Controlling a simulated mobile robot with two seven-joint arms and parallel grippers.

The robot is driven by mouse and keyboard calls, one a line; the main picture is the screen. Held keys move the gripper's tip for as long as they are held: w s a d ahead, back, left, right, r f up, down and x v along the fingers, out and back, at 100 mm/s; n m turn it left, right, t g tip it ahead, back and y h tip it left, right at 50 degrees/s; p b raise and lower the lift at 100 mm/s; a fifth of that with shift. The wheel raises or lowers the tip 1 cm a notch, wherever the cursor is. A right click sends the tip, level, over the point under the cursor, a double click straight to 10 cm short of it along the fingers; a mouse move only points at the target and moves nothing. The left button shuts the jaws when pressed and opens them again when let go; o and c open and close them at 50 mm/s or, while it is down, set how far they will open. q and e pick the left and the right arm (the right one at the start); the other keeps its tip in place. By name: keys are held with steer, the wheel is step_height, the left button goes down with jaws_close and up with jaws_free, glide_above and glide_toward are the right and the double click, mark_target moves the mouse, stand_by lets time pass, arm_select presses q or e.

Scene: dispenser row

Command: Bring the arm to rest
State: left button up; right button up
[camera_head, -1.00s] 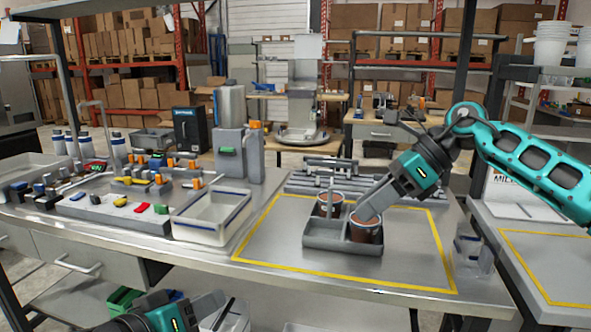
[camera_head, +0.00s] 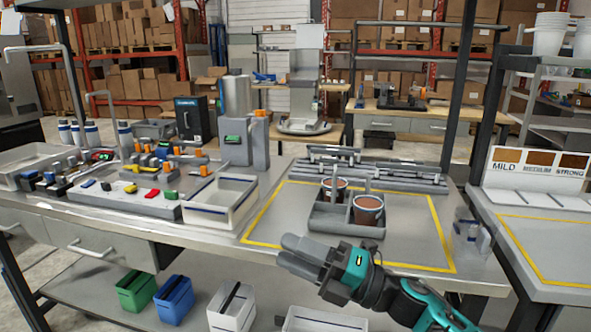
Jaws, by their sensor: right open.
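My right gripper (camera_head: 292,252) reaches in from the lower right and points left, in front of the table's front edge in the picture. It is open and nothing shows between its fingers. It is apart from the grey carrier (camera_head: 328,222), which stands inside the yellow outline on the table. The carrier holds two cups with brown contents: a rear one (camera_head: 340,184) and a front right one (camera_head: 368,211). Both look upright. My left gripper is not in view.
The steel table (camera_head: 411,235) has bare room right of the carrier. A grey rack (camera_head: 400,178) lies behind it and a white bin (camera_head: 222,201) left. Green (camera_head: 137,291) and blue (camera_head: 175,298) bins stand on the lower shelf. A strength sign (camera_head: 541,174) is at right.

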steer(key=s+d+f+m+t+h, duration=0.45)
steer(key=d+f+m+h, duration=0.3)
steer(key=f+m, duration=0.5)
steer(key=s+d+f+m+t+h, duration=0.5)
steer(key=f+m+h, duration=0.4)
steer(key=m, duration=0.7)
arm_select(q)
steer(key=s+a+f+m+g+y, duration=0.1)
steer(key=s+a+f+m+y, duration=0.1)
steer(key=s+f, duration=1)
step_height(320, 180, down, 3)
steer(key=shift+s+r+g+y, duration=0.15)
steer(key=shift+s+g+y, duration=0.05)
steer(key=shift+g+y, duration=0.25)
arm_select(e)
steer(key=s+d+f+m+g+h, duration=0.1)
steer(key=s+d+f+m+g, duration=0.3)
steer(key=s+f, duration=0.4)
steer(key=shift+s+d+f+g+h, duration=0.3)
steer(key=shift+s+d+g, duration=0.2)
steer(key=shift+s, duration=0.4)
